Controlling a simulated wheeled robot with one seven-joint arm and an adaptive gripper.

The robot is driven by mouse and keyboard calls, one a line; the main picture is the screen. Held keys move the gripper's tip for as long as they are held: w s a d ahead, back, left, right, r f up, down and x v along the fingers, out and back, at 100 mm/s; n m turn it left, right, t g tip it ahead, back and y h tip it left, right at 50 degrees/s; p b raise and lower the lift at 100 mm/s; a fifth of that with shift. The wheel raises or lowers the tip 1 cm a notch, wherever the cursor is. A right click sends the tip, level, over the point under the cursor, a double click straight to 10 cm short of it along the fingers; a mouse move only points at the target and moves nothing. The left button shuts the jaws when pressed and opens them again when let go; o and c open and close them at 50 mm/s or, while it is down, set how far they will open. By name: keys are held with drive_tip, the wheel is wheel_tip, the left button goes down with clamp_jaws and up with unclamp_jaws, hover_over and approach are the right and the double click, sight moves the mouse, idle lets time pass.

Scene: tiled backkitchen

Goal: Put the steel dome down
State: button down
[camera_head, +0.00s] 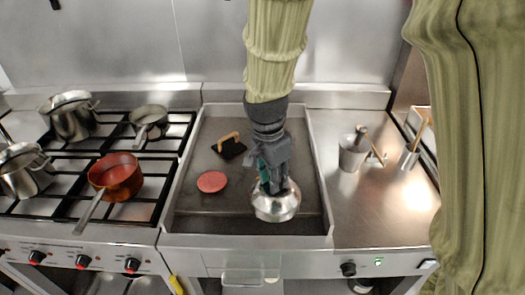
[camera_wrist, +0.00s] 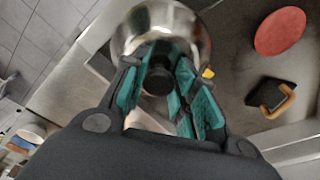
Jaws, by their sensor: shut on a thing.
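The steel dome (camera_head: 277,208) is a shiny round cover over the front right part of the recessed griddle (camera_head: 210,210). My gripper (camera_head: 273,186) points down above it and is shut on its dark top knob. The wrist view shows the dome (camera_wrist: 190,22) beyond the gripper (camera_wrist: 160,85), with the black knob (camera_wrist: 156,82) between the teal-padded fingers. The dome looks upright. I cannot tell whether its rim touches the griddle surface.
A red patty (camera_head: 212,182) and a black press with a wooden handle (camera_head: 229,146) lie on the griddle, left of the dome. Pots and a copper pan (camera_head: 117,178) stand on the stove at left. The right counter (camera_head: 365,210) holds utensil containers; its front is clear.

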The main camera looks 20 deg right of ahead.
drive_tip(key=w+d+f+p, duration=0.2)
drive_tip(key=w+f+p, duration=0.2)
drive_tip(key=w, duration=0.6)
drive_tip(key=shift+w+f+p, duration=0.25)
drive_tip(key=shift+w+p, duration=0.1)
drive_tip(key=shift+w, duration=0.05)
drive_tip(key=shift+f, duration=0.65)
drive_tip(key=c, duration=1.1)
unclamp_jaws()
drive_tip(key=shift+r, duration=0.1)
